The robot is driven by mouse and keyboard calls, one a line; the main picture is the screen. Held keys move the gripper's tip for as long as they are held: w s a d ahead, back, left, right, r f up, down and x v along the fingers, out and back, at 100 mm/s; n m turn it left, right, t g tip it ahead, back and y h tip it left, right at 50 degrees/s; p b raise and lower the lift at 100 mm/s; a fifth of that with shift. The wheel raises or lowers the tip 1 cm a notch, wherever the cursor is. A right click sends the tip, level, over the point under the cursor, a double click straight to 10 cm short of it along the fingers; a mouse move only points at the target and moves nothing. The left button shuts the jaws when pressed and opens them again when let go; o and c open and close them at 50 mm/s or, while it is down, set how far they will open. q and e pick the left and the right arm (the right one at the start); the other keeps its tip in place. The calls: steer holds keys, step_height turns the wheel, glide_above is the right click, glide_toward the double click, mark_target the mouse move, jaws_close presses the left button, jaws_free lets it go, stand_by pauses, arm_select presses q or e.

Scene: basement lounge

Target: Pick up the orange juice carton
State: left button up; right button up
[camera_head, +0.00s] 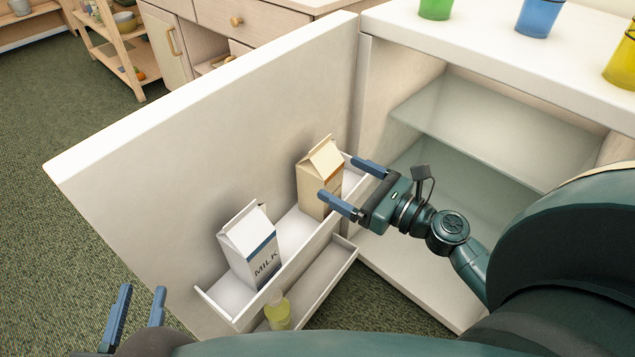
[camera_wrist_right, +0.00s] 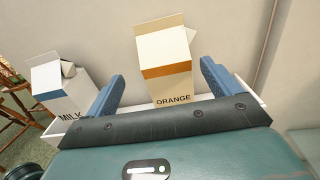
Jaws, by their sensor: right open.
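The orange juice carton (camera_head: 318,184) is cream with an orange-brown band and stands upright on the upper door shelf of the open fridge. In the right wrist view the carton (camera_wrist_right: 165,72) shows the word ORANGE. My right gripper (camera_head: 355,184) is open beside the carton, with its fingers pointing toward it. In the right wrist view the carton appears between the two blue fingers of the gripper (camera_wrist_right: 162,85), closer to the right one; I see no grip on it. My left gripper (camera_head: 139,303) is open and empty at the lower left, away from the shelf.
A milk carton (camera_head: 250,248) stands on the same shelf, left of the orange carton. A yellow-green bottle (camera_head: 278,312) is on the lower door shelf (camera_head: 325,283). The open door (camera_head: 215,130) rises behind them. Several colored cups, including a blue one (camera_head: 538,17), stand on top.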

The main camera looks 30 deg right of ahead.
mark_target(333, 173)
steer(key=x, duration=0.3)
steer(key=shift+w+a, duration=0.1)
steer(key=shift+w, duration=0.15)
steer(key=shift+d+r+x, duration=0.15)
steer(key=shift+x, duration=1.25)
steer(key=shift+d+r+x, duration=0.1)
steer(key=shift+d+x, duration=0.1)
steer(key=shift+x, duration=1.15)
steer(key=shift+w, duration=0.15)
steer(key=c, duration=1.8)
steer(key=shift+c, duration=0.5)
steer(key=shift+r+p, duration=0.15)
steer(key=shift+p, duration=0.15)
